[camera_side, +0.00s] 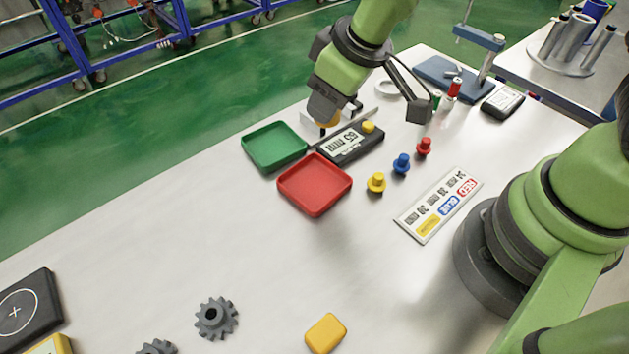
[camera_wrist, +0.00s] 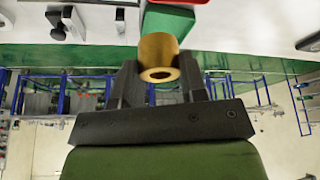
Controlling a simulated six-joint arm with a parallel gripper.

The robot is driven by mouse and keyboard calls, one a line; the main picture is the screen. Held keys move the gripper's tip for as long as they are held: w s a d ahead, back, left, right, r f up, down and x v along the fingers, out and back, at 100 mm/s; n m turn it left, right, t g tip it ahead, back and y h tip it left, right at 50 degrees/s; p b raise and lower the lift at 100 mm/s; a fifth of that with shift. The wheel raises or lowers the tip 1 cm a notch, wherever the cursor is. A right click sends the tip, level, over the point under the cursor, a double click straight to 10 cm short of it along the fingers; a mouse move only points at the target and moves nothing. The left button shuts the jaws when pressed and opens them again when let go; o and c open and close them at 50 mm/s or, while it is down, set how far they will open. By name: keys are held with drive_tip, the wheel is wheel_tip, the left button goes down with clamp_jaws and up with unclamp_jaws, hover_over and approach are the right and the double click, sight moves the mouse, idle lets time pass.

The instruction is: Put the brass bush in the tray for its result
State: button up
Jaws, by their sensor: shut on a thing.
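The brass bush (camera_wrist: 158,45) is a short gold ring with a hole, held between the two dark fingers of my gripper (camera_wrist: 158,77) in the wrist view. In the side view my gripper (camera_side: 329,119) is above the far end of the table, with the bush partly hidden under the dark jaw body. The green tray (camera_side: 258,157) is empty, left of and below the gripper in the picture. It also shows behind the bush in the wrist view (camera_wrist: 168,20). The red tray (camera_side: 313,205) is empty and nearer the camera.
A dark display unit (camera_side: 350,143) with a yellow knob stands beside the trays; its reading is hard to make out. Yellow (camera_side: 376,182), blue (camera_side: 401,163) and red (camera_side: 424,146) plugs and a label card (camera_side: 425,221) lie right of it. A gear (camera_side: 215,317) and yellow block (camera_side: 325,333) sit in front.

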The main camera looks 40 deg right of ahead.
sight(308, 183)
drive_tip(key=shift+n+y, duration=0.3)
drive_tip(key=shift+n, duration=0.5)
drive_tip(key=a+f, duration=0.1)
drive_tip(key=f, duration=0.1)
drive_tip(key=s+a+f, duration=0.1)
drive_tip(key=f, duration=0.1)
drive_tip(key=a+f, duration=0.1)
drive_tip(key=f, duration=0.1)
drive_tip(key=shift+s+a, duration=0.25)
drive_tip(key=shift+s, duration=0.05)
drive_tip(key=shift+w+f, duration=0.1)
drive_tip(key=shift+f, duration=2.4)
drive_tip(key=shift+f, duration=0.15)
drive_tip(key=o, duration=1.1)
drive_tip(key=shift+c, duration=0.2)
drive_tip(key=v, duration=1.2)
drive_tip(key=shift+w+r, duration=0.2)
drive_tip(key=shift+r, duration=0.1)
